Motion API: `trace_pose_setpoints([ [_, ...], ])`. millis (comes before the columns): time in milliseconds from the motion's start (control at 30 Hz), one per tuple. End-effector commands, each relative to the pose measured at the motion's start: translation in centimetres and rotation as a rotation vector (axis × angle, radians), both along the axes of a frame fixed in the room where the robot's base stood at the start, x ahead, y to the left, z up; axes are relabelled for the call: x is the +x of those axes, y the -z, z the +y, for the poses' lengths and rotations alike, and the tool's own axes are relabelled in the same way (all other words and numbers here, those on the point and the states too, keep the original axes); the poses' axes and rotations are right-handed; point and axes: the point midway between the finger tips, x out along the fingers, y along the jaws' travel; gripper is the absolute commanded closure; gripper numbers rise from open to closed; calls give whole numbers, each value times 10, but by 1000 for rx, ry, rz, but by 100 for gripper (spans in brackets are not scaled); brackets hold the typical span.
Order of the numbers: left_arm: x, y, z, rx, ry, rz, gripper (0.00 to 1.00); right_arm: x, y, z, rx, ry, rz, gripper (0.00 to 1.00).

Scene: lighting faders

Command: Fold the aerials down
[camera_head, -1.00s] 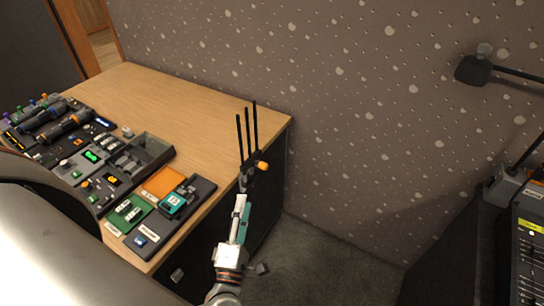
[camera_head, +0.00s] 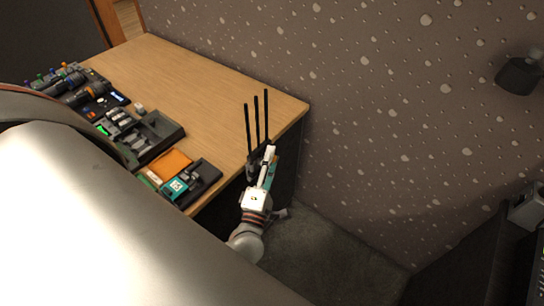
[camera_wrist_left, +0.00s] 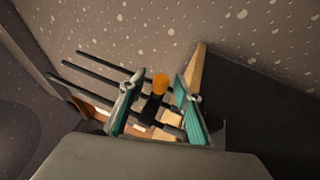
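Three thin black aerials (camera_head: 256,122) stand upright side by side at the table's right edge in the head view. They also show in the left wrist view (camera_wrist_left: 93,69), running to the left. My left gripper (camera_head: 270,154) is at the base of the aerials and partly covers it. In the left wrist view my left gripper (camera_wrist_left: 155,96) is open, its teal-faced fingers apart on either side of a dark stem with an orange knob (camera_wrist_left: 160,84). I cannot tell whether either finger touches it. The knob is hidden in the head view. My right gripper is not in view.
The wooden table (camera_head: 215,80) carries several dark devices and an open dark tray (camera_head: 165,133) on its left part. An orange pad (camera_head: 170,163) lies near the front edge. A speckled wall (camera_head: 380,110) stands behind. The table top behind the aerials is clear.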

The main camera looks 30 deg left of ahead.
Motion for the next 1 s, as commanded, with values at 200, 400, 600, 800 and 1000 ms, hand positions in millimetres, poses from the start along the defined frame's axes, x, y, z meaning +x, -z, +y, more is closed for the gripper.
trace_pose_setpoints([
  [200,8,-2,2,0,1,2,67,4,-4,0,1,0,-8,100],
  [400,8,-1,2,0,1,2,72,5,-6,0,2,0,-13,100],
  [600,8,-2,2,0,0,1,100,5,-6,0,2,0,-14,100],
  [800,8,-1,1,-1,0,-3,100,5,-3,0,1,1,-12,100],
  [1000,10,2,-7,-4,0,-32,100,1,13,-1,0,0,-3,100],
])
